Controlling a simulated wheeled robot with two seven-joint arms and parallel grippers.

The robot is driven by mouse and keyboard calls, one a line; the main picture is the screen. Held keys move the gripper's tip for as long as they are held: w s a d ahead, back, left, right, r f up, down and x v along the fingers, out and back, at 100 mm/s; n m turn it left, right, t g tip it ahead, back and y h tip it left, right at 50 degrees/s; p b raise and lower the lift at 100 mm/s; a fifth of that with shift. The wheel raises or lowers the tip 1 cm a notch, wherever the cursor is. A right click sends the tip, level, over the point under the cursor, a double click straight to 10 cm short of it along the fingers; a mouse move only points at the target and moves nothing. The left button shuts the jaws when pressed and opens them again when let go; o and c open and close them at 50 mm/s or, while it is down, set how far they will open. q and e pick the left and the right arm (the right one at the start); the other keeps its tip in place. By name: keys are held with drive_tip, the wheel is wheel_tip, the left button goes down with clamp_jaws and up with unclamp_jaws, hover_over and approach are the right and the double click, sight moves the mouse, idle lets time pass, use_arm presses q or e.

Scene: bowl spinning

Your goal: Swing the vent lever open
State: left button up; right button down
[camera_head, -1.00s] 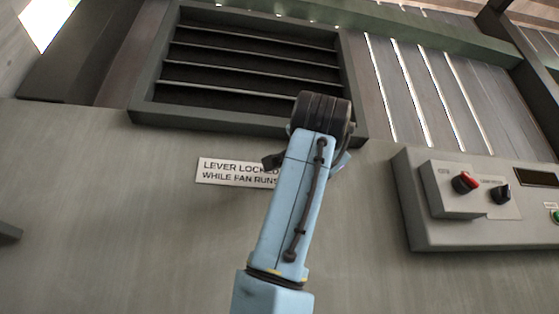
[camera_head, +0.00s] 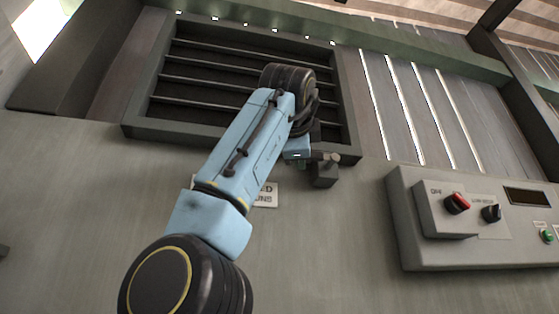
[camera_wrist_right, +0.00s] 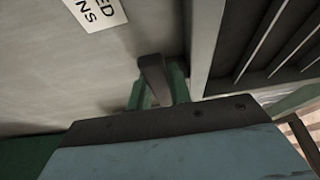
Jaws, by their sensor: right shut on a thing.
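The dark vent lever (camera_wrist_right: 153,76) stands between the green fingers of my right gripper (camera_wrist_right: 158,88) in the right wrist view, and the gripper is shut on it. In the head view my light blue right arm reaches up to the vent, with the gripper (camera_head: 300,157) beside a dark block and stub of the lever mount (camera_head: 324,173) at the vent's lower right corner. The arm hides part of the lever there. The slatted vent (camera_head: 205,88) shows dark gaps between its slats. My left gripper is not in view.
A white sign (camera_head: 266,195) below the vent is mostly covered by my arm. The wall below is clear.

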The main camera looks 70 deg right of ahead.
drive_tip(key=shift+s+r, duration=0.1)
drive_tip(key=shift+r, duration=0.05)
idle(0.3)
drive_tip(key=c, duration=1.3)
unclamp_jaws()
drive_tip(key=a, duration=0.4)
drive_tip(key=s+a+b, duration=0.1)
drive_tip(key=a, duration=0.4)
drive_tip(key=s+a, duration=0.1)
drive_tip(key=a, duration=0.3)
drive_tip(key=shift+a, duration=0.15)
